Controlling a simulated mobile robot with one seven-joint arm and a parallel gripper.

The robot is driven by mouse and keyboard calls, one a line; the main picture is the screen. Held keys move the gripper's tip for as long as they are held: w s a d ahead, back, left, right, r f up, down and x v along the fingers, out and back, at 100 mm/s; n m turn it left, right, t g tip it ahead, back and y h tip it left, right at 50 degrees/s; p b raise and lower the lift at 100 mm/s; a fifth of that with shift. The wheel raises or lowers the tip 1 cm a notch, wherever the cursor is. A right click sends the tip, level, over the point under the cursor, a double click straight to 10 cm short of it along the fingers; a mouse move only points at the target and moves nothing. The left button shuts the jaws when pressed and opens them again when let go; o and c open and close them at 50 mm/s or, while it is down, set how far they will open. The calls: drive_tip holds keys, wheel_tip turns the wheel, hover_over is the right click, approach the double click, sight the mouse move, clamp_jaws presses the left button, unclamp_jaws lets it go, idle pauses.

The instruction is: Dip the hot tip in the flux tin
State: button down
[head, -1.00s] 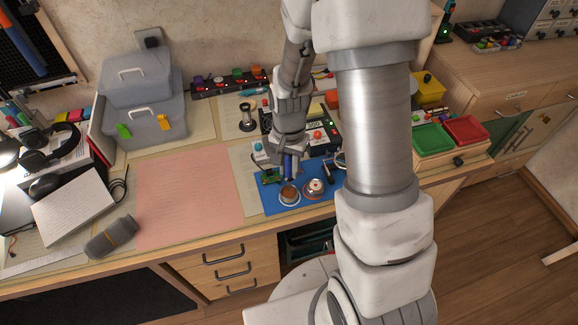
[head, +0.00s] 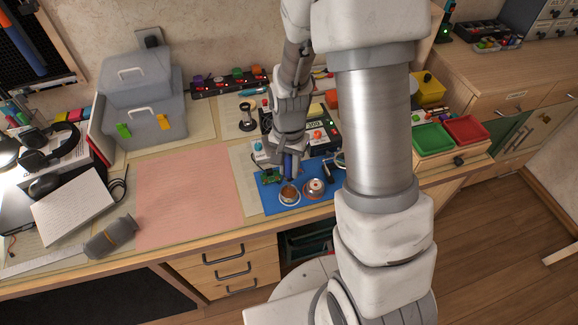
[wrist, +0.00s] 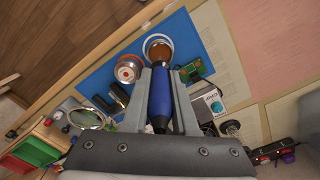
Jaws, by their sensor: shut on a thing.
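My gripper (head: 288,156) is shut on the blue handle of the soldering iron (wrist: 161,100), which also shows in the head view (head: 289,167). The iron points downward over the blue mat. The flux tin (head: 289,195), a round tin with brown contents, sits on the mat's front part, just below the iron. In the wrist view the tin (wrist: 158,47) lies straight beyond my fingertips, in line with the iron. The iron's front end overlaps the tin's near side there. I cannot tell whether the tip touches the flux.
A second round tin with a coppery top (head: 314,187) stands close beside the flux tin on the blue mat (head: 269,204). A green circuit board (wrist: 191,72) lies near the iron. A round magnifier (wrist: 87,118) stands nearby. The pink sheet (head: 188,195) is clear.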

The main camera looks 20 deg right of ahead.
sight(289, 158)
drive_tip(key=shift+f+b, duration=0.5)
drive_tip(key=shift+f, duration=0.1)
idle(0.6)
idle(0.9)
drive_tip(key=shift+r+p, duration=2)
drive_tip(key=shift+r, duration=0.55)
